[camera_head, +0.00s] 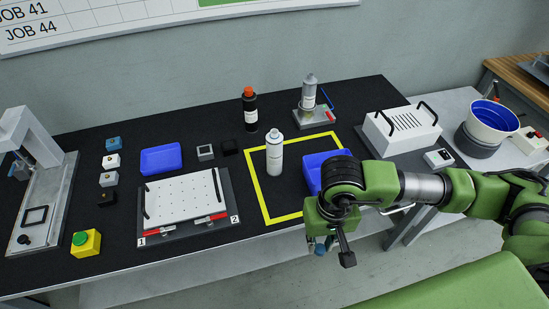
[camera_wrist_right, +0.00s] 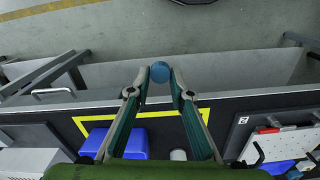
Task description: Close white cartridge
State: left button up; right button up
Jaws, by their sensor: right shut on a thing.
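A white bottle (camera_head: 274,152) stands upright inside the yellow square outline on the black bench. I cannot tell which white item is the cartridge. My right gripper (camera_head: 322,247) hangs past the bench's front edge, right of the yellow outline. In the right wrist view its fingertips (camera_wrist_right: 159,80) are shut on a round blue piece (camera_wrist_right: 160,71), held clear of the bench. My left gripper is not in view.
A blue bin (camera_head: 315,168) stands at the outline's right side, partly hidden by my arm. A perforated plate fixture (camera_head: 183,197) lies left of the outline. A black bottle (camera_head: 250,110) and a grey bottle on a stand (camera_head: 309,92) stand behind. A white handled box (camera_head: 402,130) is right.

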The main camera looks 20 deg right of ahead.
aim_at(273, 138)
jog(key=k, duration=0.65)
jog(key=u, duration=1.55)
jog(key=k+l, duration=0.1)
jog(key=l, duration=0.4)
jog(key=k+l, duration=0.1)
jog(key=l, duration=0.4)
jog(key=k+l, duration=0.1)
jog(key=l, duration=0.4)
jog(key=k+l, duration=0.1)
jog(key=l, duration=0.4)
jog(key=k+l, duration=0.1)
jog(key=l, duration=0.4)
jog(key=k+l, duration=0.15)
jog(key=l, duration=0.35)
jog(key=k+l, duration=0.1)
jog(key=l, duration=0.4)
